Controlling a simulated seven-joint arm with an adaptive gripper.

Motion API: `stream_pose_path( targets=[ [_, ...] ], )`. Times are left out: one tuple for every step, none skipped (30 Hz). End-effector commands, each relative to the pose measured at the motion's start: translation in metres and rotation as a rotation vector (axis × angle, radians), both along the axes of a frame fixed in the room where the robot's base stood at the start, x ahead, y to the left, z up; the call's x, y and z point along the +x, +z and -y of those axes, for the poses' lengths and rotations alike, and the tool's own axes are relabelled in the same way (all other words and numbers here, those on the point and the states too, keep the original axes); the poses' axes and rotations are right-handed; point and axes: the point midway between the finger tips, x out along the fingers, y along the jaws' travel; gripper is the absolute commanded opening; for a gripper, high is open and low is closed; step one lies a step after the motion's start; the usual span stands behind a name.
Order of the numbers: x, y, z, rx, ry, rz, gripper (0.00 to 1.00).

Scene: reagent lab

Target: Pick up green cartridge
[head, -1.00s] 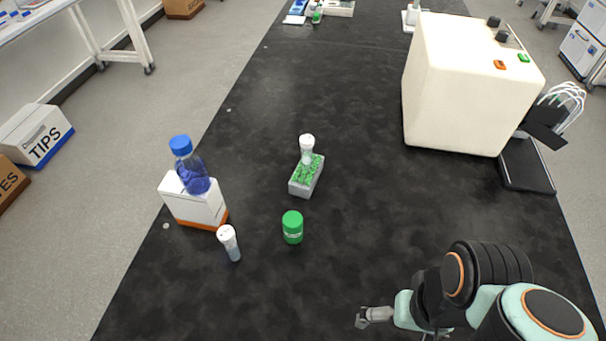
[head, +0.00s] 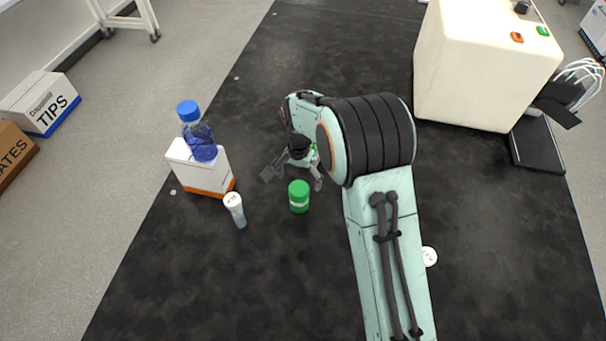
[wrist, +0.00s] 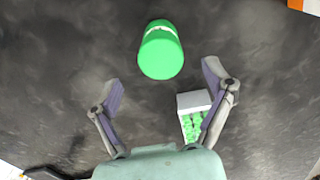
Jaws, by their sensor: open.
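The green cartridge (head: 299,197) is a short green cylinder with a pale label band, upright on the black bench. It also shows in the wrist view (wrist: 161,50), beyond the fingertips. My gripper (head: 293,178) is low over the bench on the far side of the cartridge. In the wrist view my gripper (wrist: 163,79) has its two fingers spread, with nothing between them. The cartridge lies ahead of the gap, and no contact shows. A grey rack with green contents (wrist: 194,103) is close to the right finger. My arm hides most of it in the head view.
A white-capped tube (head: 235,210) stands left of the cartridge. A large cream machine (head: 480,70) stands at the back right. The near bench is clear left of my arm.

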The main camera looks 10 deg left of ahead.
Motion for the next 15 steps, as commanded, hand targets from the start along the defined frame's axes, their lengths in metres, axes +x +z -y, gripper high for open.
stream_pose_path(
  targets=[
    [-0.001, -0.004, -0.002, 0.000, 0.006, 0.001, 0.81],
    [-0.001, -0.008, -0.002, 0.000, 0.006, 0.000, 0.81],
    [-0.001, -0.014, -0.002, 0.000, 0.005, -0.001, 0.81],
    [-0.001, -0.019, -0.001, 0.000, 0.005, -0.001, 0.81],
    [-0.001, -0.024, -0.001, -0.001, 0.005, -0.001, 0.81],
    [-0.001, -0.031, -0.001, 0.000, 0.005, -0.001, 0.81],
    [-0.001, -0.036, -0.001, -0.001, 0.005, -0.001, 0.81],
    [-0.001, -0.040, -0.001, -0.001, 0.005, -0.001, 0.81],
    [-0.001, -0.046, -0.001, 0.000, 0.005, 0.000, 0.81],
    [-0.001, -0.050, -0.001, 0.000, 0.005, 0.001, 0.81],
    [-0.001, -0.053, -0.001, 0.000, 0.004, 0.001, 0.81],
    [-0.001, -0.057, -0.001, 0.000, 0.004, 0.001, 0.81],
    [-0.001, -0.059, -0.001, 0.001, 0.004, 0.002, 0.81],
    [-0.001, -0.061, -0.001, 0.001, 0.004, 0.002, 0.81],
    [-0.001, -0.062, -0.001, 0.001, 0.004, 0.002, 0.81]
  ],
)
